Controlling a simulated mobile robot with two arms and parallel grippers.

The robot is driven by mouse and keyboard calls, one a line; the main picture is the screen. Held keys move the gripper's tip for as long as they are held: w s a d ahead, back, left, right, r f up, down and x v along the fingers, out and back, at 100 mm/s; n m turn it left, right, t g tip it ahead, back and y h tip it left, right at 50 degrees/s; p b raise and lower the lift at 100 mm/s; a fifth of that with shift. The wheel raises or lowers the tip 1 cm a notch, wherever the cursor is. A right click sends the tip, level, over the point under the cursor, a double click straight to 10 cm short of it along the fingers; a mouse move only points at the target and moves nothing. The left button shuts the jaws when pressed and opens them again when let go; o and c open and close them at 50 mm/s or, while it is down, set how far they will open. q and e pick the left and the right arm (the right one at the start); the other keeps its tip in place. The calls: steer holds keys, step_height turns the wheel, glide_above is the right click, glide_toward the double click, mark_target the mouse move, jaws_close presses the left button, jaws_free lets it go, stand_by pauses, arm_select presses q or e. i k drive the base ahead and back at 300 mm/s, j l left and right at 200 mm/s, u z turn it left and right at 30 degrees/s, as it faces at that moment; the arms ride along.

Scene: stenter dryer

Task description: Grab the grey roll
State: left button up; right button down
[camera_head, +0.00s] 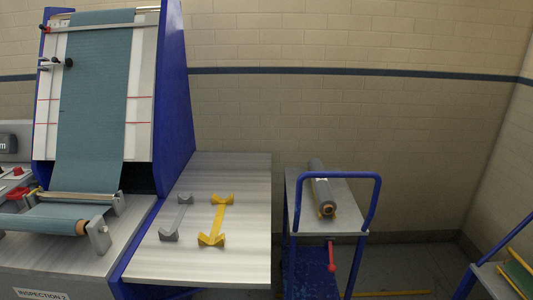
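The grey roll (322,187) lies lengthwise on the grey top (346,219) of a small blue-framed cart to the right of the table. A yellow piece shows at its near end. The cart's blue handle (350,175) passes in front of and around part of the roll. Neither of my grippers is in view.
A grey side table (243,265) holds a grey cradle (176,218) and a yellow cradle (216,219), both empty. The inspection machine (143,93) with teal fabric (92,110) stands at left. Another blue cart (493,280) is at lower right. Floor shows between the carts.

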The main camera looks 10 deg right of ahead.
mark_target(325, 198)
steer(key=i+l+z, duration=0.3)
steer(key=i, duration=0.2)
steer(key=i+l+z, duration=0.1)
steer(key=i+z, duration=0.25)
steer(key=i, duration=0.2)
